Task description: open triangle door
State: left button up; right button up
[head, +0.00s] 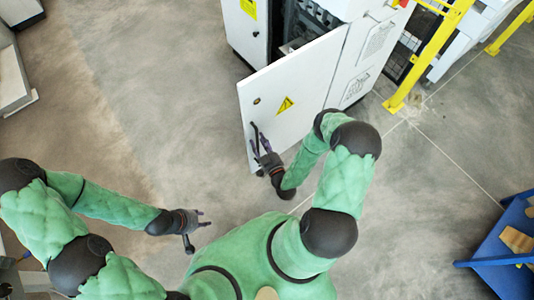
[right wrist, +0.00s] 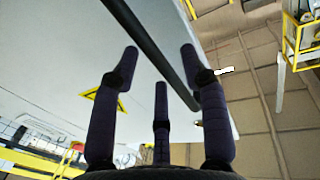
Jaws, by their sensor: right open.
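The white door (head: 290,95) with the yellow warning triangle (head: 285,105) stands ajar, swung out from its cabinet, whose dark inside shows behind it. The triangle also shows in the right wrist view (right wrist: 104,98). A black bar handle (right wrist: 155,45) is on the door face near its free edge. My right gripper (head: 262,145) is at this handle. In the right wrist view its fingers (right wrist: 160,60) are apart, and the bar passes between them; I cannot tell whether they touch it. My left gripper (head: 204,218) is open and empty above the floor, away from the door.
The white cabinet (head: 246,32) stands behind the door. A yellow post frame (head: 428,60) is at the upper right. A blue bin (head: 510,245) is at the lower right. The grey floor left of the door and in front of it is clear.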

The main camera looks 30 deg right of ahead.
jog(key=s, duration=1)
jog(key=shift+s+a, duration=0.15)
jog(key=shift+a, duration=0.15)
